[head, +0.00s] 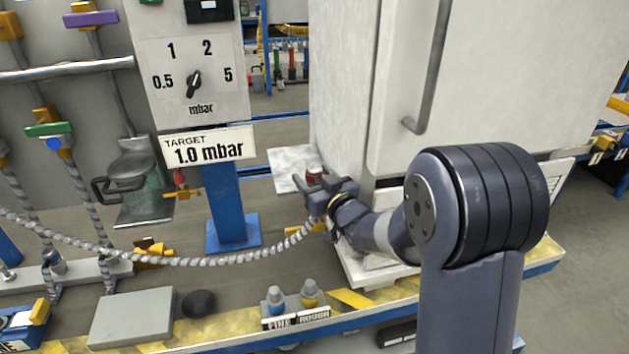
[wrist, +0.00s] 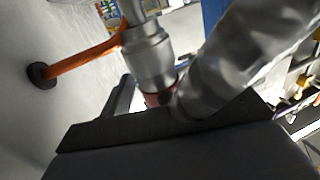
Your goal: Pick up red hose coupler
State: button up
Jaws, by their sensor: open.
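The red hose coupler (head: 315,173) shows as a small red piece with a grey part at the jaws of my gripper (head: 317,188), in front of the white cabinet. The ribbed grey hose (head: 190,261) sags from the left and ends just under my gripper. In the wrist view, a red band of the coupler (wrist: 159,98) sits below a grey metal fitting (wrist: 149,58), close to the dark gripper body. The ribbed hose (wrist: 222,62) crosses in front and hides part of it. My jaws are open around or beside the coupler; contact cannot be told.
The white cabinet (head: 345,90) stands right behind my gripper. A blue post (head: 231,205) carries the mbar dial panel (head: 196,70). An orange bar (wrist: 85,58) shows in the wrist view.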

jog(key=c, duration=1.2)
jog(key=shift+r, duration=0.1)
